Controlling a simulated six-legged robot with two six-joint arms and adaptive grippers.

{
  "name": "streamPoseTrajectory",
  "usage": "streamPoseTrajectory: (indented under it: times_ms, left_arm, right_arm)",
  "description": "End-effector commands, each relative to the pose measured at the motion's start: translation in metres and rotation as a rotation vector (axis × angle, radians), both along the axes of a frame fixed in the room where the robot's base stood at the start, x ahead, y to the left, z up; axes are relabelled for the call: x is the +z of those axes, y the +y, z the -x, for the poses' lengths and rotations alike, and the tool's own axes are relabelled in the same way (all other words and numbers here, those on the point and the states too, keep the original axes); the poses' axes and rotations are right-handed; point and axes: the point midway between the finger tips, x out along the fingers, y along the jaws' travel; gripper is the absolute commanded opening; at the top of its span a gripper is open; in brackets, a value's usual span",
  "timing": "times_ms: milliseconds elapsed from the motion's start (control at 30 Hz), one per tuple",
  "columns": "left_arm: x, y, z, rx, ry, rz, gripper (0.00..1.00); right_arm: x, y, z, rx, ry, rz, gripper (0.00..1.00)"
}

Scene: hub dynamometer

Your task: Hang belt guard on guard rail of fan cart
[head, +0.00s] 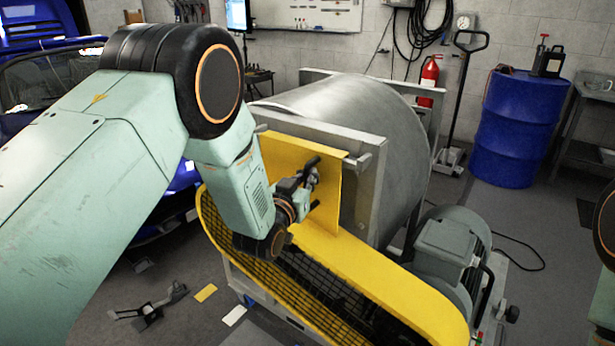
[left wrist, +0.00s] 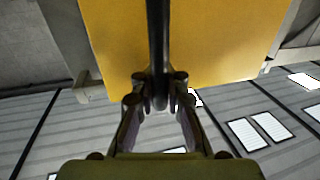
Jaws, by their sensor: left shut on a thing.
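The belt guard (head: 283,155) is a yellow sheet panel with a black bar handle, upright against the grey front of the fan cart (head: 372,205). My left gripper (head: 311,178) is shut on this handle. In the left wrist view, the fingers (left wrist: 159,78) close around the black handle (left wrist: 158,35) in front of the yellow panel (left wrist: 220,40). The grey guard rail (head: 364,161) shows as a stub beside the panel's upper right corner; another stub shows in the left wrist view (left wrist: 87,88). Whether the panel's top edge bears on the rail is hidden. My right gripper is out of view.
A long yellow mesh cover (head: 400,290) runs below the panel, close to my left wrist. A grey motor (head: 447,250) stands right of it. A blue drum (head: 515,125) is at the back right. A tool (head: 150,308) lies on the floor at left.

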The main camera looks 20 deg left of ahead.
Motion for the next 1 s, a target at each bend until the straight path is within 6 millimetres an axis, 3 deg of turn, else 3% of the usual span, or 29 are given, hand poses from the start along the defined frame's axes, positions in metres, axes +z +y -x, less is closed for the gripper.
streamPoseTrajectory:
  times_ms: [333,367,700,1000]
  left_arm:
    - [0.0033,0.0001,-0.0013,0.0,-0.011,0.001,0.0]
    - [0.0033,0.0001,-0.0013,0.0,-0.011,0.001,0.11]
    - [0.0007,-0.0001,-0.0005,0.0,-0.005,0.001,0.39]
    - [-0.0048,0.0001,0.0022,0.0,0.009,-0.001,0.4]
  right_arm:
    - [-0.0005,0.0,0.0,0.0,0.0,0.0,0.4]
    - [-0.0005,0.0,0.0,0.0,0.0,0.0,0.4]
    - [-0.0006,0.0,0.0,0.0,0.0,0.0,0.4]
    - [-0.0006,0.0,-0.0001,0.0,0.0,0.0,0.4]
